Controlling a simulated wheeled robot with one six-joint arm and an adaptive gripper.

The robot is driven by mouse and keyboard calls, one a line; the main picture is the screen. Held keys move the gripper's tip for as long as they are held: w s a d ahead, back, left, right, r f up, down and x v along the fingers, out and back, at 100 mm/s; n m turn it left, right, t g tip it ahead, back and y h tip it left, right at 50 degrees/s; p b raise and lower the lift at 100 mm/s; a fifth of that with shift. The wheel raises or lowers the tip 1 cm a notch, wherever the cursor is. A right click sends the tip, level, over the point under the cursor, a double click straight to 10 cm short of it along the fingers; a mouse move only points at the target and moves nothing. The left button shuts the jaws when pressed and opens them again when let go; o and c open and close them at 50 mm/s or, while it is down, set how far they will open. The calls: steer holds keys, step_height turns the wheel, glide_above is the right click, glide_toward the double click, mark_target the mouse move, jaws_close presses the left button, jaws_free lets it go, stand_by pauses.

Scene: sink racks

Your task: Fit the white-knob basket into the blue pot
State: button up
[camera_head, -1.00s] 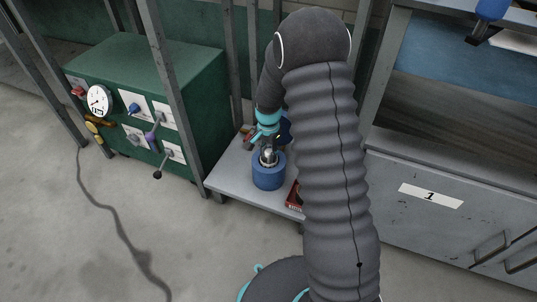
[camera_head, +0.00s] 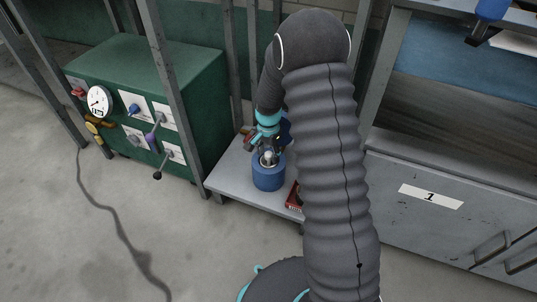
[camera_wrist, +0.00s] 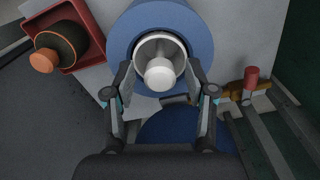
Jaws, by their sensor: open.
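The blue pot (camera_head: 268,179) stands on a grey shelf. In the wrist view it is a thick blue ring (camera_wrist: 125,38) around a grey opening. The white-knob basket (camera_wrist: 177,48) is in that opening, with its white knob (camera_wrist: 159,73) facing the wrist camera. The knob also shows at the pot's top in the head view (camera_head: 267,158). I cannot tell how deep the basket sits. My gripper (camera_head: 267,151) is just above the pot. In the wrist view its open fingers (camera_wrist: 160,78) stand on either side of the knob, apart from it.
A red tray (camera_wrist: 97,55) holds a dark round piece with an orange knob (camera_wrist: 43,61). A dark blue round thing (camera_wrist: 180,135) lies under my gripper's body. A red-topped piece (camera_wrist: 251,76) is at the right. A green control cabinet (camera_head: 205,85) and grey posts stand close to the shelf.

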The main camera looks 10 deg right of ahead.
steer(key=s+r+n+t+p, duration=0.1)
steer(key=s+r, duration=0.2)
steer(key=r, duration=0.7)
steer(key=s+r+n, duration=0.1)
steer(key=s+r, duration=0.1)
steer(key=r, duration=0.8)
steer(key=s+r+n+t, duration=0.2)
steer(key=s+r+n, duration=0.2)
steer(key=s, duration=0.8)
steer(key=s+r+n+t, duration=0.2)
steer(key=s+r+n, duration=0.2)
steer(key=s+r, duration=0.4)
steer(key=s, duration=0.5)
steer(key=shift+s+r+t, duration=0.15)
steer(key=shift+s+t, duration=0.1)
steer(key=shift+t, duration=0.05)
step_height(320, 180, up, 5)
steer(key=p, duration=0.4)
steer(key=shift+f+p, duration=0.2)
steer(key=shift+p, duration=0.2)
